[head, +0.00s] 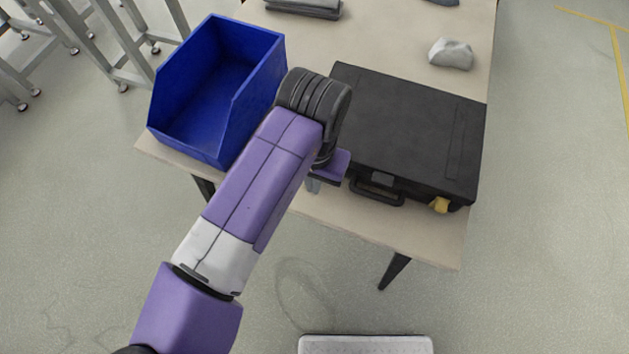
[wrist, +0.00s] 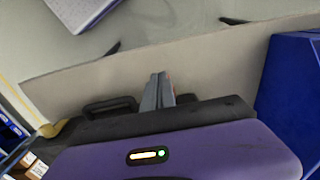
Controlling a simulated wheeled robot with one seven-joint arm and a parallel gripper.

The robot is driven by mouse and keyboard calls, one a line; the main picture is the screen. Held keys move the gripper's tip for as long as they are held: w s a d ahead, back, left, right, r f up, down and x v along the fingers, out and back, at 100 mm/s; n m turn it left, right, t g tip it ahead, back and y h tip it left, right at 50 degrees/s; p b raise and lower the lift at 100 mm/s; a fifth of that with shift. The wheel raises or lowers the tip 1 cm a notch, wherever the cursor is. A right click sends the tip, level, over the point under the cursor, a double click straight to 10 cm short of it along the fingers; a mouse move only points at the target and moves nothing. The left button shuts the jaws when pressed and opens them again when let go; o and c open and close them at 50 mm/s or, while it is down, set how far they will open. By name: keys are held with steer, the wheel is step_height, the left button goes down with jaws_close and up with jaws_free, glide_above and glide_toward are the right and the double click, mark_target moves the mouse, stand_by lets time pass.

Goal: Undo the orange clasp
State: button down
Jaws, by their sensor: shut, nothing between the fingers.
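The black case (head: 412,125) lies closed on the table, its handle at the front edge. The orange clasp (head: 439,205), yellowish here, is at the right end of the case's front edge. In the wrist view the clasp (wrist: 52,128) shows at the far left, beyond the handle (wrist: 110,107). My gripper (head: 313,186) is at the left front of the case, well left of the clasp and apart from it. In the wrist view its fingers (wrist: 159,90) are together with nothing between them. My arm hides the case's left front corner. I cannot tell whether the clasp is fastened.
A blue open bin (head: 215,85) stands left of the case, close to my arm. A grey lump (head: 451,53) and a dark grey flat thing (head: 304,8) lie behind on the table (head: 425,240).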

step_height(320, 180, up, 8)
steer(key=s+p, duration=0.1)
steer(key=p, duration=0.6)
steer(key=shift+s+a, duration=0.3)
steer(key=shift+s, duration=0.1)
stand_by(0.7)
